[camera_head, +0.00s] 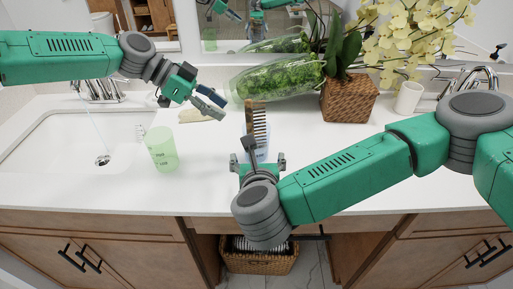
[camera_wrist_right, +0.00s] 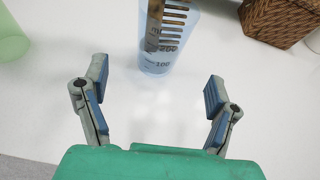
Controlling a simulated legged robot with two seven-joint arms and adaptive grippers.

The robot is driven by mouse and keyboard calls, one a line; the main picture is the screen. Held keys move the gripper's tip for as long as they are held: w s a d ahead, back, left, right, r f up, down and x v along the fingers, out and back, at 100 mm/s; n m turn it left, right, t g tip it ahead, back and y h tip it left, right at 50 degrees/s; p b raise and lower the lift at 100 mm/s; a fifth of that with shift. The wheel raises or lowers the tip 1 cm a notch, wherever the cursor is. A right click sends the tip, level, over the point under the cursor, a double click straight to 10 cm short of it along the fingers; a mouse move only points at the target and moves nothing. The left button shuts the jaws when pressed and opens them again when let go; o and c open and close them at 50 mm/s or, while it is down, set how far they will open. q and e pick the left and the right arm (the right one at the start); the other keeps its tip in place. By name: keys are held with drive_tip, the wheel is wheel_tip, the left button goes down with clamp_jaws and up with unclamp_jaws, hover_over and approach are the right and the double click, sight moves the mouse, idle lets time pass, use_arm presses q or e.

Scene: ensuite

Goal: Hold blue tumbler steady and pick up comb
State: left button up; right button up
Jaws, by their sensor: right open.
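The blue tumbler (camera_wrist_right: 165,55) is a clear bluish cup with dark markings, standing upright on the white counter. In the head view the tumbler (camera_head: 262,155) is partly hidden behind my right gripper. The brown comb (camera_head: 259,122) stands upright in it, teeth to the right; its lower part also shows in the right wrist view (camera_wrist_right: 174,16). My right gripper (camera_head: 258,161) is open and empty, and in its wrist view (camera_wrist_right: 157,85) the tumbler is just ahead, beyond the fingertips. My left gripper (camera_head: 207,102) is above the counter, left of the comb and apart from it; its finger gap is unclear.
A green tumbler (camera_head: 162,148) stands at the left near the sink (camera_head: 60,135). Behind the comb lies a clear container of green leaves (camera_head: 275,80). A woven planter (camera_head: 349,98) with yellow orchids and a white cup (camera_head: 408,97) stand at the back right.

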sight(257, 130)
drive_tip(key=x, duration=1)
drive_tip(key=c, duration=1.4)
